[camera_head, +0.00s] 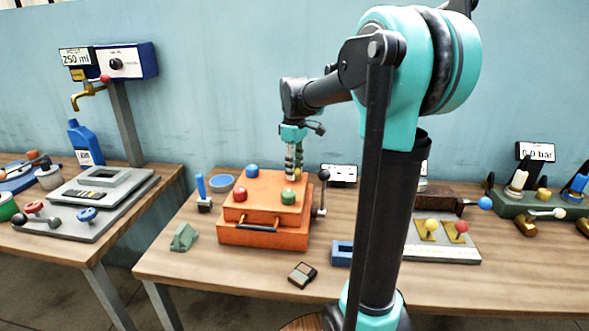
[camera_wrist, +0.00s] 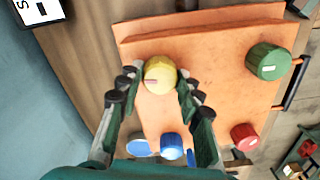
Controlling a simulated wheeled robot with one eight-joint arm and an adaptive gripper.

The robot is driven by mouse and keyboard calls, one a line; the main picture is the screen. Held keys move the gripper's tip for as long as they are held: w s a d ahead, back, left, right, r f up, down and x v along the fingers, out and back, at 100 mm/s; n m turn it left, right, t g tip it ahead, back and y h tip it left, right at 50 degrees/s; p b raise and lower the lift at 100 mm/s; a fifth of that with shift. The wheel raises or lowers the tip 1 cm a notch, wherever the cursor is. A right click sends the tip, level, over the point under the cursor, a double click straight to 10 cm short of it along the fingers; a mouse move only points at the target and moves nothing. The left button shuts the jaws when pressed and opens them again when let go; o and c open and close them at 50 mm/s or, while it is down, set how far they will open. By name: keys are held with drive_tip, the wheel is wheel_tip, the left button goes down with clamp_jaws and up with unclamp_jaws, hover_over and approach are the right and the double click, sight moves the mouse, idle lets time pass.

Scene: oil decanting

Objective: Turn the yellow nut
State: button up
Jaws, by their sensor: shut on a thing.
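The yellow nut (camera_wrist: 160,76) sits on the top of an orange box (camera_wrist: 215,45), near one edge, with a small pale pink mark on its face. My gripper (camera_wrist: 158,82) points down over the box, and its two fingers stand on either side of the yellow nut, closed on it. In the head view my gripper (camera_head: 294,172) reaches down to the far right part of the orange box (camera_head: 262,236); the yellow nut is mostly hidden there behind the fingers. A green nut (camera_wrist: 267,62), a red nut (camera_wrist: 244,137) and a blue nut (camera_wrist: 172,146) are also on the box.
A lever with a dark knob (camera_head: 324,175) stands right of the box. A blue-handled tool (camera_head: 202,193), a green block (camera_head: 184,237) and a small dark box (camera_head: 302,275) lie around it on the table (camera_head: 200,270). A display (camera_head: 339,174) stands behind.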

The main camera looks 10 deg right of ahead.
drive_tip(key=m, duration=1)
drive_tip(key=shift+m, duration=0.4)
drive_tip(key=m, duration=1.1)
idle(0.3)
drive_tip(key=o, duration=1.2)
drive_tip(key=shift+c, duration=0.2)
drive_tip(key=shift+r, duration=0.1)
